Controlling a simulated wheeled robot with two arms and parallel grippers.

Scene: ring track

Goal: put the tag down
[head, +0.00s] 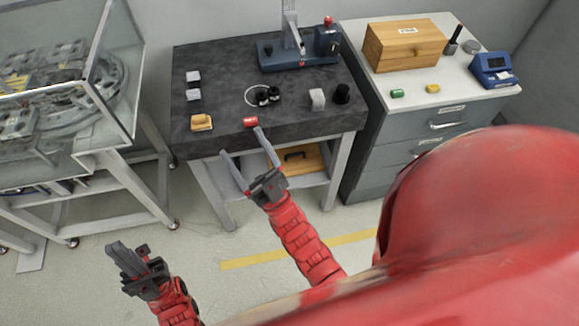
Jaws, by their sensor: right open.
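A small red piece (250,122), which looks like the tag, lies at the front edge of the dark stone-topped table (215,140). My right gripper (240,141) is open in front of that edge, its two fingers spread wide. The tip of its right-hand finger is close to the red piece; I cannot tell whether they touch. Nothing shows between the fingers. My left gripper (118,248) is low at the left over the floor, its fingers together and with nothing visible in them.
On the table are a grey press-like device (300,50), a yellow-tan block (201,122), small grey blocks and black round parts. A cabinet (430,110) at right bears a wooden box (404,45), green and yellow pieces and a blue device (493,70). A glass-walled case (105,60) stands left.

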